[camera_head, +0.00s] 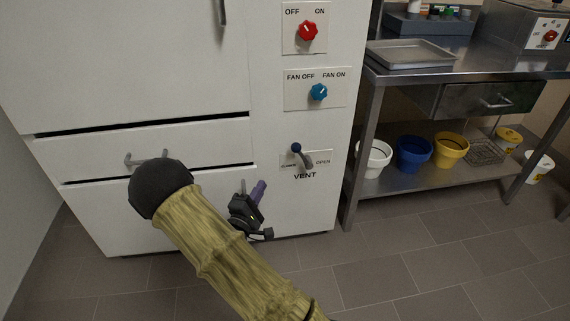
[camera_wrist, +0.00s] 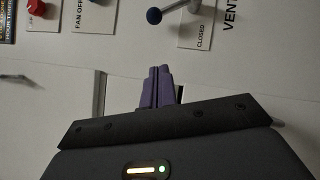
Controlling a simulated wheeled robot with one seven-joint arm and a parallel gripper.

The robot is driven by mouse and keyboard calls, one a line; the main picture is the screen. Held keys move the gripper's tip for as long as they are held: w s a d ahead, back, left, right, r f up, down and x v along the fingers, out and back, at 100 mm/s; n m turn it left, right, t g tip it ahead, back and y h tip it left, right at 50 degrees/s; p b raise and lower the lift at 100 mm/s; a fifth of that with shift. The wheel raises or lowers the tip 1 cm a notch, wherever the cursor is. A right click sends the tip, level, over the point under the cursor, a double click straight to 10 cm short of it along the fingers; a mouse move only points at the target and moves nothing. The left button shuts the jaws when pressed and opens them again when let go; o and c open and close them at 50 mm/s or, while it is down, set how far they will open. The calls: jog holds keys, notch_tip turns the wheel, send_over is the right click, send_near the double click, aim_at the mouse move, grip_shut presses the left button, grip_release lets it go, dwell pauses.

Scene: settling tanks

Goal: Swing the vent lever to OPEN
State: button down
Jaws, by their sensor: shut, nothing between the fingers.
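The vent lever (camera_head: 299,154) sticks out from the white cabinet's right panel, above the word VENT. It has a dark blue ball at its end, tilted up and left toward the CLOSED side of its label plate (camera_head: 321,161); OPEN is printed on the right. In the wrist view the lever's ball (camera_wrist: 154,15) is at the top, near the CLOSED text. My gripper (camera_head: 261,187) is left of and below the lever, apart from it. Its purple fingers (camera_wrist: 157,88) are together, with nothing between them.
A red OFF/ON knob (camera_head: 307,30) and a blue fan knob (camera_head: 319,92) sit above the lever. A drawer handle (camera_head: 147,158) is at left. A steel table (camera_head: 450,72) with buckets on its lower shelf stands right of the cabinet. The floor in front is clear.

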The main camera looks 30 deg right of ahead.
aim_at(301, 154)
jog(key=s+d+b+x, duration=0.1)
jog(key=b+x, duration=0.5)
jog(key=x, duration=0.6)
jog(key=shift+s+d+r, duration=0.25)
jog(key=shift+d+r, duration=0.2)
jog(key=shift+d, duration=0.15)
jog(key=shift+w+a+r, duration=0.1)
